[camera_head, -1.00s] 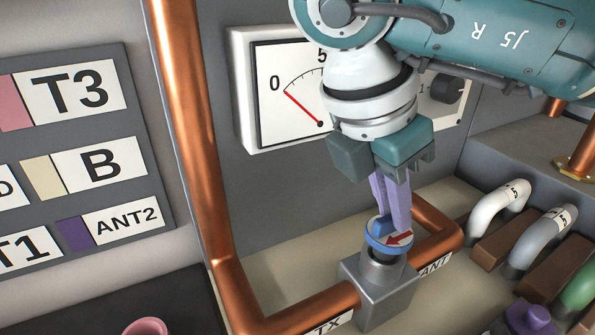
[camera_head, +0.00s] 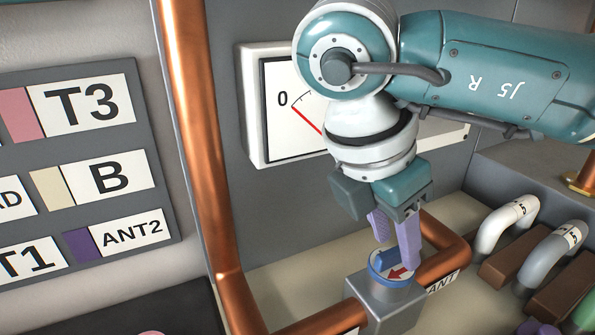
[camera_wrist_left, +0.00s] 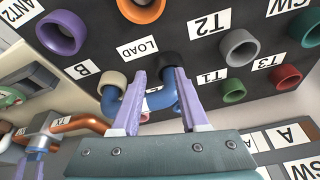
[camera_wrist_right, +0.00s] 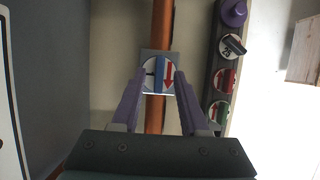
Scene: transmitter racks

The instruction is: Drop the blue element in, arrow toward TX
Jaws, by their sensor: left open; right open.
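The blue element (camera_head: 391,265) sits low in the grey metal block (camera_head: 384,302) on the copper line. Its white face carries a red arrow pointing left along the line, away from the ANT label (camera_head: 443,283). The TX label is almost wholly cut off at the bottom edge. My right gripper (camera_head: 395,245) is open just above the element, its lilac fingers apart. The right wrist view shows the element (camera_wrist_right: 157,74) between and beyond the fingertips, its arrow pointing down. My left gripper (camera_wrist_left: 156,74) is open at the socket panel, in front of a blue U-shaped link (camera_wrist_left: 160,103).
A meter (camera_head: 293,115) is on the wall behind my right arm. Copper pipe (camera_head: 207,170) rises left of the block. White and grey U-links (camera_head: 508,220) stand at right. A label board (camera_head: 88,165) is at left. The left wrist view shows several coloured sockets (camera_wrist_left: 239,45).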

